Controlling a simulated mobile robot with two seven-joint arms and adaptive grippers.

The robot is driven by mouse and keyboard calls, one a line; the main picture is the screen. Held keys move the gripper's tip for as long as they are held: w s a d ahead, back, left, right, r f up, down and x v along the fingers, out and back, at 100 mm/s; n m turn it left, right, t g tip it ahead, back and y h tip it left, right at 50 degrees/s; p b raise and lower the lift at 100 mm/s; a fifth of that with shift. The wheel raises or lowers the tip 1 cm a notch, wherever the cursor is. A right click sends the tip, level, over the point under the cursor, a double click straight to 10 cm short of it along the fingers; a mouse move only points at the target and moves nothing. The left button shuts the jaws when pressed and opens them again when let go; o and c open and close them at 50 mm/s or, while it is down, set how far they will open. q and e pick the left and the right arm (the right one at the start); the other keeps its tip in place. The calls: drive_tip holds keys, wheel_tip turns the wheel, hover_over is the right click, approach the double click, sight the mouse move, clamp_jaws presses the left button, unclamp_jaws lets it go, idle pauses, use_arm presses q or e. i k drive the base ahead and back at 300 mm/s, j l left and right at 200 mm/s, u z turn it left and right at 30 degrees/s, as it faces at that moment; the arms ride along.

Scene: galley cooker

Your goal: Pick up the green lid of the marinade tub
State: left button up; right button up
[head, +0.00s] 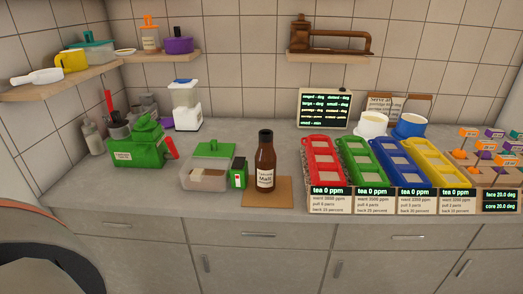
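A clear tub (205,181) stands on the counter left of the middle, with pale contents showing through its wall. Its green lid (208,150) has a small knob on top and lies over the back part of the tub. I cannot tell whether the lid sits flat or tilted. A small green device with a dark display (239,174) stands at the tub's right side. Neither of my grippers shows in the head view.
A brown bottle (265,165) stands on a brown board (267,192) right of the tub. A green machine with a red handle (142,145) stands on the left. Colored trays (362,162) fill the right. The counter in front of the tub is clear.

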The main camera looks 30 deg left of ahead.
sight(212, 149)
drive_tip(key=u, duration=1.3)
